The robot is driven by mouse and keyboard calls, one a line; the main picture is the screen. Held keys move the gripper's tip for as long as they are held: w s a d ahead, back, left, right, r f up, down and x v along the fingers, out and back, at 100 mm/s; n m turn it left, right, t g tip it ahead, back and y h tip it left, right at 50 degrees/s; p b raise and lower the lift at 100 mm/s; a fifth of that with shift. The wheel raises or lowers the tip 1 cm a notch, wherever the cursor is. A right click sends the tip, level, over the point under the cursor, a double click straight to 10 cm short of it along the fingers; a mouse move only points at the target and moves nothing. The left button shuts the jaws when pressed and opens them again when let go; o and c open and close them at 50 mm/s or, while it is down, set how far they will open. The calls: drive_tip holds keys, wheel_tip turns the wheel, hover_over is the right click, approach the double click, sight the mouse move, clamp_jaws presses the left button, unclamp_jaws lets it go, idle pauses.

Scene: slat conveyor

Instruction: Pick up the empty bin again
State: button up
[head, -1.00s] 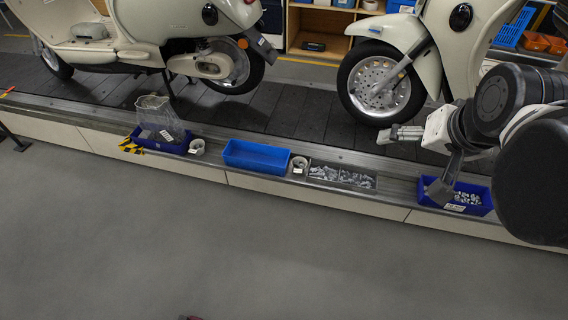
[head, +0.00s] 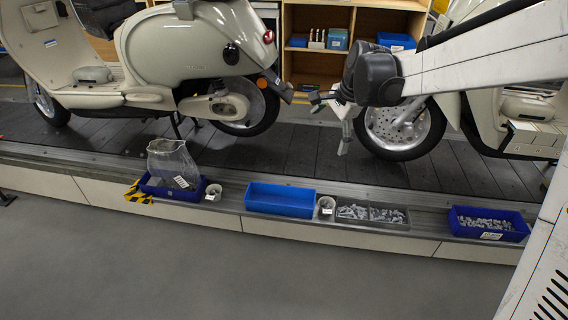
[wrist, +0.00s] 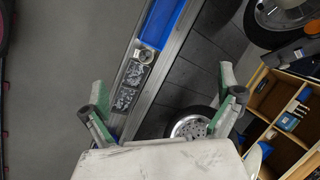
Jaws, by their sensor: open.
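The empty bin (head: 280,199) is a light-blue open box on the ledge along the conveyor's near side, in the middle of the head view. It looks empty inside. Part of it shows at the top of the wrist view (wrist: 162,22). My gripper (head: 330,108) is open and holds nothing. It hangs above the conveyor, to the right of the bin and higher than it, apart from it. In the wrist view the two green-padded fingers of my gripper (wrist: 165,98) are spread wide.
A grey two-part tray of metal parts (head: 371,214) and a small cup (head: 326,206) stand right of the bin. A dark-blue bin of parts (head: 488,224) is further right. Left are another cup (head: 213,192) and a dark-blue bin (head: 173,192) with a clear bag. Scooters (head: 215,65) stand behind.

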drive_tip(key=w+a+f+m+g+y+b, duration=0.1)
drive_tip(key=w+a+f+m+b, duration=0.15)
drive_tip(key=w+f, duration=0.5)
drive_tip(key=w+a+f+m+g+b, duration=0.1)
drive_tip(key=w+a+f+m, duration=0.2)
drive_tip(key=f, duration=0.7)
drive_tip(key=m+b, duration=0.2)
drive_tip(key=b, duration=0.5)
approach(280, 196)
drive_tip(key=shift+g+y, duration=0.3)
drive_tip(key=shift+g, duration=0.1)
drive_tip(key=shift+s+a+f, duration=0.7)
drive_tip(key=shift+s+f, duration=0.25)
drive_tip(key=shift+s, duration=0.05)
drive_tip(key=shift+s+a+f, duration=0.65)
drive_tip(key=shift+s+f, duration=0.3)
drive_tip(key=shift+s, duration=0.05)
drive_tip(key=c, duration=1.1)
